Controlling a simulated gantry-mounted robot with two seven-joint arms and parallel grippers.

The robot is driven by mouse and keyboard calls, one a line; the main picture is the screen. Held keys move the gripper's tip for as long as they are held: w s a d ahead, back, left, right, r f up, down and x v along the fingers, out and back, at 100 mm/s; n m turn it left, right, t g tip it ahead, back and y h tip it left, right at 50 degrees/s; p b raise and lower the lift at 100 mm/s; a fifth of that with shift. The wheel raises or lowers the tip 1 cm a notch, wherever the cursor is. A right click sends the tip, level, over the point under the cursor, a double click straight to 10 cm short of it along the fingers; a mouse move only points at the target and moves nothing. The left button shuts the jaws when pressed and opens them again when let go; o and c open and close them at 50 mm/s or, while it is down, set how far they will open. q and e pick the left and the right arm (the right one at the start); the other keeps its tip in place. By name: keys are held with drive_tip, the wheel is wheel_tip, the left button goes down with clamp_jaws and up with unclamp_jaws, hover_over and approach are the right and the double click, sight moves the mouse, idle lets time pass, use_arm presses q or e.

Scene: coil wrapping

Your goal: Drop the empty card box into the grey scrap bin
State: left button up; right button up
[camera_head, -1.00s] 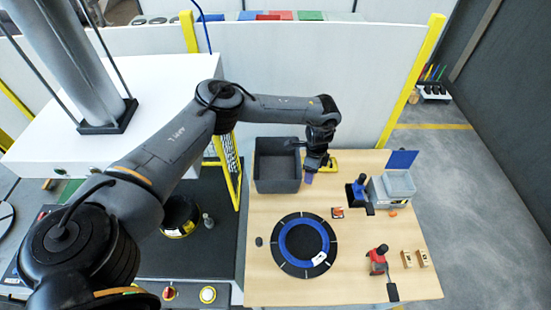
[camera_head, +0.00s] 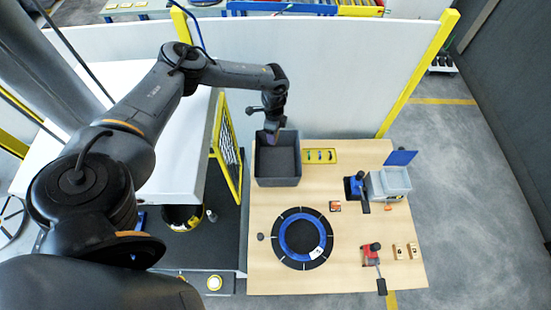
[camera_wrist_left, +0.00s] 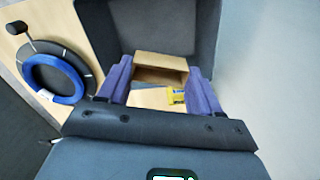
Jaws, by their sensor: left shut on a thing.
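The brown card box (camera_wrist_left: 160,70) is between the two purple fingers of my left gripper (camera_wrist_left: 160,78) in the left wrist view. Its open top shows an empty inside, and a yellow label is on its near side. In the head view my left gripper (camera_head: 272,137) hangs over the back part of the grey scrap bin (camera_head: 278,182), pointing down. The box is hard to make out there. The bin also shows behind the box in the left wrist view (camera_wrist_left: 150,22). The bin's visible floor looks empty. My right gripper is not in view.
A blue coil (camera_head: 286,248) lies on a round black turntable (camera_head: 303,265) in front of the bin. A yellow tray (camera_head: 320,156) sits right of the bin. A light grey container (camera_head: 392,184) and a red-handled tool (camera_head: 371,250) stand farther right. A white panel (camera_head: 300,80) rises behind the table.

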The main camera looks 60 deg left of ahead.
use_arm(q)
wheel_tip(320, 180, down, 3)
drive_tip(key=shift+d+r, duration=0.1)
drive_tip(key=shift+d, duration=0.05)
drive_tip(key=shift+f, duration=0.8)
drive_tip(key=o, duration=1.1)
drive_tip(key=shift+r, duration=0.1)
wheel_tip(320, 180, up, 9)
drive_tip(key=shift+r+b, duration=0.15)
drive_tip(key=shift+b, duration=0.85)
drive_tip(key=shift+r, duration=0.65)
